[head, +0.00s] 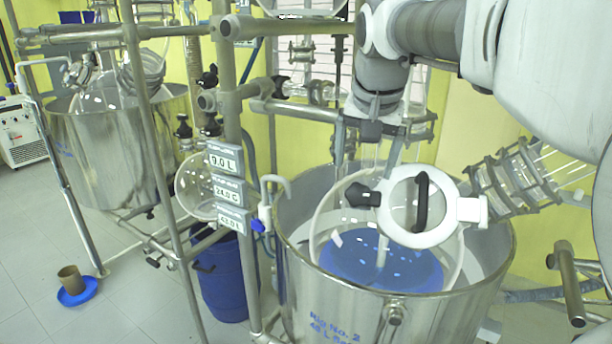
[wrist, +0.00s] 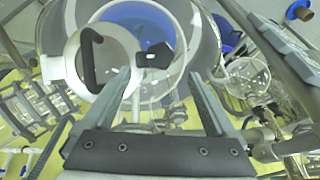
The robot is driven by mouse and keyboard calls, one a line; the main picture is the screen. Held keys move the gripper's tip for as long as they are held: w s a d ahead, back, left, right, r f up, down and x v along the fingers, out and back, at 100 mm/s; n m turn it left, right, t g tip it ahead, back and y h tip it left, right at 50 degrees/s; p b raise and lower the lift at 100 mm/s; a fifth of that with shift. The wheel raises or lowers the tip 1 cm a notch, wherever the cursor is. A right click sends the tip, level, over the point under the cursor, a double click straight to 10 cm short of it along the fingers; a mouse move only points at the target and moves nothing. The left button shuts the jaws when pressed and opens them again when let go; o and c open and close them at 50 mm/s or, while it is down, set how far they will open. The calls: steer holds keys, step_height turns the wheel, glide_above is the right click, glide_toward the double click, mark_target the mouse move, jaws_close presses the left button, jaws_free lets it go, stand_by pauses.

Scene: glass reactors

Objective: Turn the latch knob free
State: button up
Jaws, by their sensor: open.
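The black latch knob (head: 362,195) sits at the left edge of a round white-rimmed hatch lid (head: 447,233) on the glass reactor. The lid carries a black bar handle (head: 422,202) and lies shut-looking over the vessel. In the wrist view the knob (wrist: 155,56) shows just beyond and between my fingertips, with the handle (wrist: 90,58) to the left. My gripper (head: 381,160) hangs above the knob, pointing down, its fingers apart and empty. It also shows in the wrist view (wrist: 157,76). I see no contact with the knob.
The reactor stands in a steel bath (head: 345,310) with blue liquid (head: 350,262) inside the glass. A metal post with display boxes (head: 227,190) rises at its left. A ribbed glass tube (head: 515,180) is close on the right. Open floor (head: 130,315) lies at left.

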mark_target(358, 192)
steer(key=x, duration=0.8)
steer(key=shift+w+f, duration=0.1)
steer(key=shift+w, duration=0.05)
steer(key=c, duration=1.4)
